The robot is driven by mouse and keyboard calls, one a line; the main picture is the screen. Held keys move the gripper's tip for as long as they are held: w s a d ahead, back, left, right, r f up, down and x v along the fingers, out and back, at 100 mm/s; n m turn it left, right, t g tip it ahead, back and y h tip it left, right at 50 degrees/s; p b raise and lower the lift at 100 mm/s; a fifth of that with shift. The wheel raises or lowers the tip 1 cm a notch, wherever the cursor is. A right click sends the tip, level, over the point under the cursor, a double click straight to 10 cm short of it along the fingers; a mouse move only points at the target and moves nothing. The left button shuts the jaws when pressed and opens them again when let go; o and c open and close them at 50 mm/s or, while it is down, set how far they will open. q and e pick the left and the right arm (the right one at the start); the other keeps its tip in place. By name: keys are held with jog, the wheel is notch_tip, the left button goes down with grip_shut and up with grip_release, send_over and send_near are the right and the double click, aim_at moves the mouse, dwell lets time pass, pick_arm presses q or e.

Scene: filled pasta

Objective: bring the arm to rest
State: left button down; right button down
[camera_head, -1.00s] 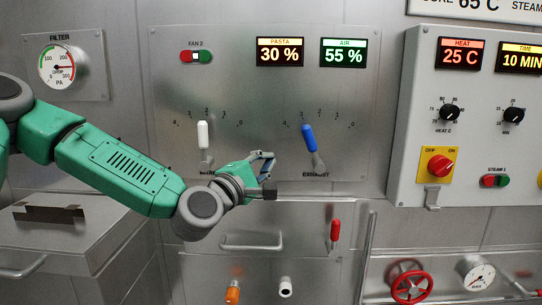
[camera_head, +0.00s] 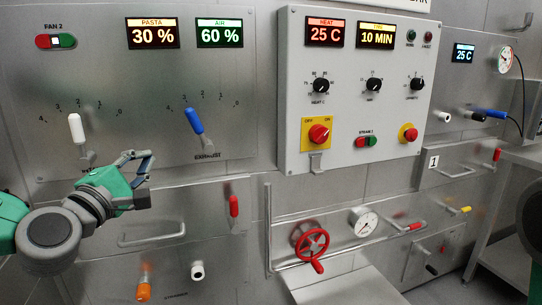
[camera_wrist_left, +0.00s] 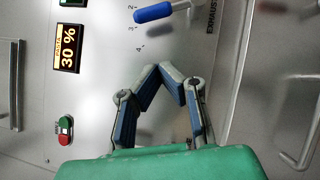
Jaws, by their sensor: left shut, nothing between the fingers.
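My left gripper (camera_head: 138,160) is in front of the steel lever panel, between the white lever (camera_head: 76,128) and the blue exhaust lever (camera_head: 193,121). Its two fingers are shut and hold nothing. In the left wrist view the fingertips (camera_wrist_left: 158,72) meet over bare panel, and the blue lever handle (camera_wrist_left: 154,13) is apart from them at the top. My left arm comes in from the left edge, with its green and grey links cut off there. My right gripper does not show.
The pasta display (camera_head: 153,33) reads 30 % and the air display (camera_head: 220,32) 60 %. A control box (camera_head: 350,100) with knobs juts out to the right. Below are a drawer handle (camera_head: 151,234), a red-handled lever (camera_head: 234,206) and a red valve wheel (camera_head: 310,241).

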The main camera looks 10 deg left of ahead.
pick_arm(q)
jog(key=s+d+f+m+g+h, duration=0.1)
jog(key=s+d+f+m+g, duration=0.2)
jog(key=f, duration=0.7)
jog(key=s+d+f+m+g+h, duration=0.15)
jog(key=f+m+g, duration=0.3)
jog(key=f, duration=0.45)
jog(key=s+d+f+m+g, duration=0.3)
jog(key=f+m, duration=0.1)
jog(key=f, duration=0.6)
jog(key=s+f+m+g+y, duration=0.1)
jog(key=s+f+m+g, duration=0.3)
jog(key=s+f, duration=0.4)
jog(key=s+a+f+m+g+y, duration=0.1)
jog(key=s+f+m+g+y, duration=0.1)
jog(key=s+f+m+g, duration=0.3)
jog(key=s+f+m, duration=0.1)
jog(key=s+f, duration=0.3)
jog(key=s, duration=0.6)
jog(key=shift+a+f, duration=0.15)
jog(key=shift+f, duration=0.05)
jog(key=shift+d, duration=0.3)
jog(key=shift+a, duration=0.25)
jog(key=shift+d, duration=0.1)
dwell(2.0)
